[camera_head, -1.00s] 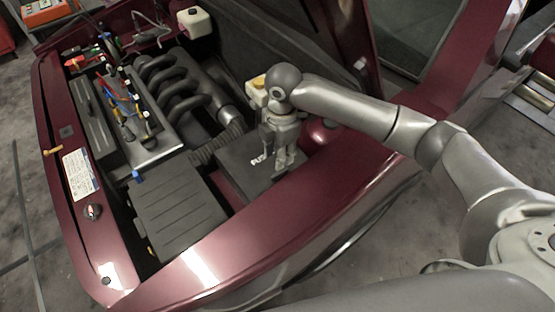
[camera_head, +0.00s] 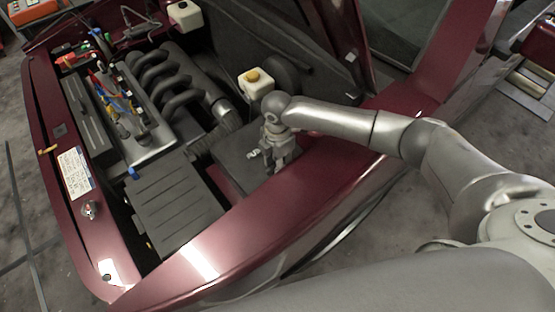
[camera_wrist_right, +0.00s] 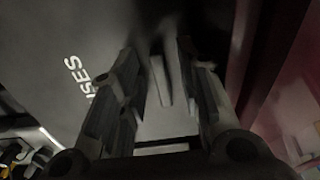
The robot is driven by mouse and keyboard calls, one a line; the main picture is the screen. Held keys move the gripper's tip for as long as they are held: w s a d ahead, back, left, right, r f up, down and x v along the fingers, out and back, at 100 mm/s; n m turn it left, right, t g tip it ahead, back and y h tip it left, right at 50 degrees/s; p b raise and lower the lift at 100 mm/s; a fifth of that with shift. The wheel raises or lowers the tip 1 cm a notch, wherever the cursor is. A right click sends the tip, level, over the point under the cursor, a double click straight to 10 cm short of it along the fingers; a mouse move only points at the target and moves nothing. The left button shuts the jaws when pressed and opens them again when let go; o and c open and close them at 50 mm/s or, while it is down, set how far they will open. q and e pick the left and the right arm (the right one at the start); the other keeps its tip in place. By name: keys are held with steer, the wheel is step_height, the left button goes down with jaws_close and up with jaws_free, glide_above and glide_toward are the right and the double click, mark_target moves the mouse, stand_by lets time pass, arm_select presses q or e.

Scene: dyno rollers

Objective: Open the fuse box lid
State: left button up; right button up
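The fuse box lid (camera_head: 235,150) is a dark flat cover with white lettering, between the black battery cover and the maroon fender. It looks closed. The lid also shows in the right wrist view (camera_wrist_right: 60,45), with the letters "SES" readable. My right gripper (camera_head: 276,170) points down at the lid's fender-side part and hides some of it. In the right wrist view my gripper's two fingers (camera_wrist_right: 160,85) are apart, with a narrow grey strip showing between them. I cannot tell whether the fingers touch it. My left gripper is not in view.
The maroon fender (camera_head: 300,190) runs close beside the gripper. The ribbed black cover (camera_head: 175,205) and engine pipes (camera_head: 165,80) lie to the left. Tools (camera_head: 118,95) lie on the engine.

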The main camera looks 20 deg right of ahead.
steer(key=shift+c, duration=0.2)
jaws_close()
steer(key=shift+r, duration=0.1)
